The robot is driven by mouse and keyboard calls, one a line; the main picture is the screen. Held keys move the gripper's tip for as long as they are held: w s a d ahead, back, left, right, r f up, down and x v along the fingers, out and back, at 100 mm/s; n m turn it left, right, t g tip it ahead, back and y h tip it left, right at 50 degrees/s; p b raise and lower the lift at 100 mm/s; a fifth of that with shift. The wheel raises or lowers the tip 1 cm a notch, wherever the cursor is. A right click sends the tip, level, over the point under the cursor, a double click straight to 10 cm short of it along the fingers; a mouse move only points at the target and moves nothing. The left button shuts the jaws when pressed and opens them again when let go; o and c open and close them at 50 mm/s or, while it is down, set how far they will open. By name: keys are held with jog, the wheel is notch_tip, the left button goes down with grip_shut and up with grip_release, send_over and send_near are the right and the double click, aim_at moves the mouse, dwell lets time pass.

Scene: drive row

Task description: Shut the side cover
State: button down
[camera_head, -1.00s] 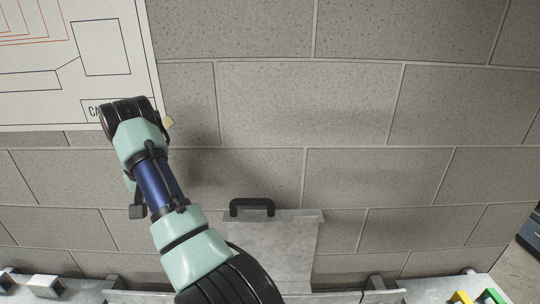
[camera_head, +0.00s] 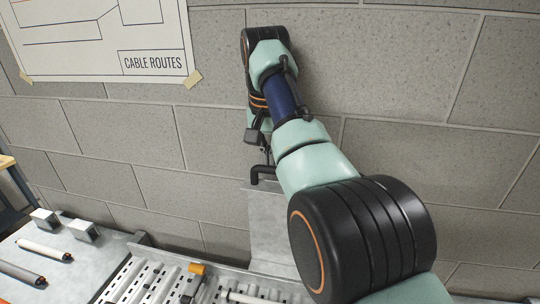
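The side cover (camera_head: 268,225) looks like a grey metal panel standing up against the wall behind the bench, open. Its black handle (camera_head: 262,172) is at its top edge, and my arm hides the right part of the handle and panel. My arm reaches up from the lower right and bends at the top. The gripper end (camera_head: 261,140) hangs down just above the handle. The fingertips are too small and hidden to make out, so I cannot tell whether they touch the handle.
A perforated metal tray (camera_head: 135,280) with an orange piece (camera_head: 196,268) lies below the panel. Rods (camera_head: 45,250) and small pale blocks (camera_head: 84,230) lie on the bench at left. A cable-route poster (camera_head: 100,40) hangs on the block wall.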

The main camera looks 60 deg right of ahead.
notch_tip(320, 180, down, 4)
jog(key=shift+r+b, duration=0.2)
jog(key=shift+b, duration=0.5)
jog(key=shift+r, duration=0.15)
jog(key=shift+r+p, duration=0.15)
jog(key=shift+p, duration=0.15)
notch_tip(320, 180, up, 8)
jog(key=p, duration=0.7)
jog(key=shift+p, duration=0.4)
